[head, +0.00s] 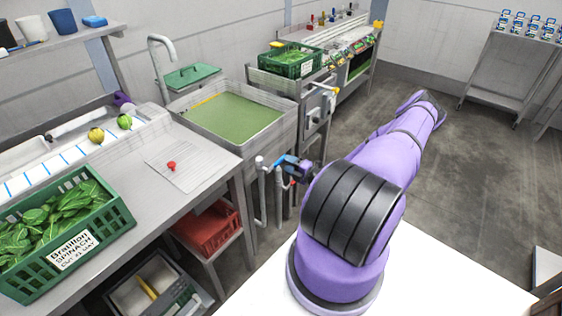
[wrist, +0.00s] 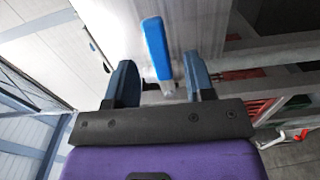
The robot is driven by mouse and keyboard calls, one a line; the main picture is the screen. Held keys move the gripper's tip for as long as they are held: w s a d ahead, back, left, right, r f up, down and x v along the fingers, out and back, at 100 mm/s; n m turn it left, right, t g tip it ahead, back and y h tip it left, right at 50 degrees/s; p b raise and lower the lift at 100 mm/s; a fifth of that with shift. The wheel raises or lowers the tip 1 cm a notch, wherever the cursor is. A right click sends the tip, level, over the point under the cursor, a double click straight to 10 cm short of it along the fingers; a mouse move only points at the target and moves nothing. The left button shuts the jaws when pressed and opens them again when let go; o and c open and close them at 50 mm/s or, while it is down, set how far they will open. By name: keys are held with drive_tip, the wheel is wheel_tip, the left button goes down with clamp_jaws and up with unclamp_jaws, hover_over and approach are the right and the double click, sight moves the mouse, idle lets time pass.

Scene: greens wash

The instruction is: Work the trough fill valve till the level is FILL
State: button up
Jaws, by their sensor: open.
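The trough (head: 283,121) stands left of centre in the head view, with green water (head: 232,112) in it and a yellow strip (head: 205,98) along its far left side. Pipes run down its front right corner. A blue valve lever (head: 275,161) is there, and it shows large in the wrist view (wrist: 157,48). My gripper (head: 284,164) is at that corner, partly hidden by my arm. In the wrist view my gripper (wrist: 158,68) is open, with one finger on each side of the lever and a gap to both. I cannot read a level mark.
A steel counter (head: 205,147) at left bears a green crate of spinach (head: 110,222), and a red crate (head: 208,232) sits below. A red handle and a white handle (wrist: 270,143) show low right in the wrist view.

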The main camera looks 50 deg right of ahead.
drive_tip(key=s, duration=0.4)
drive_tip(key=shift+s+d, duration=0.15)
drive_tip(key=shift+s, duration=0.15)
drive_tip(key=w+a+r+n+g+y, duration=0.25)
drive_tip(key=a+r+n+g, duration=0.35)
drive_tip(key=r+n, duration=0.5)
drive_tip(key=w+a+r+n+g+y, duration=0.1)
drive_tip(key=a+r+n+g+y, duration=0.25)
drive_tip(key=a+r+n, duration=0.6)
drive_tip(key=w+a+r+n+g+y, duration=0.2)
drive_tip(key=a+r+n+g, duration=0.35)
drive_tip(key=r+n, duration=0.65)
drive_tip(key=s+a+r+n+g+h, duration=0.1)
drive_tip(key=s+a+r+n+h, duration=0.15)
drive_tip(key=a+r, duration=0.2)
drive_tip(key=s+a+r+n+h, duration=0.1)
drive_tip(key=s+a+r+n, duration=0.25)
drive_tip(key=r, duration=0.25)
drive_tip(key=s+a+r+n+g+h, duration=0.1)
drive_tip(key=s+a+r+n+h, duration=0.1)
drive_tip(key=a+r+n, duration=0.3)
drive_tip(key=s+a+r+n+t+h, duration=0.1)
drive_tip(key=s+r+n+t+h, duration=0.1)
drive_tip(key=s+r+n, duration=0.3)
drive_tip(key=s+a+r+n+t+h, duration=0.1)
drive_tip(key=s+r+n, duration=0.3)
drive_tip(key=s, duration=0.5)
drive_tip(key=shift+a+r+n+t+h, duration=0.15)
drive_tip(key=shift+r+n+t+h, duration=0.25)
drive_tip(key=shift+t, duration=0.2)
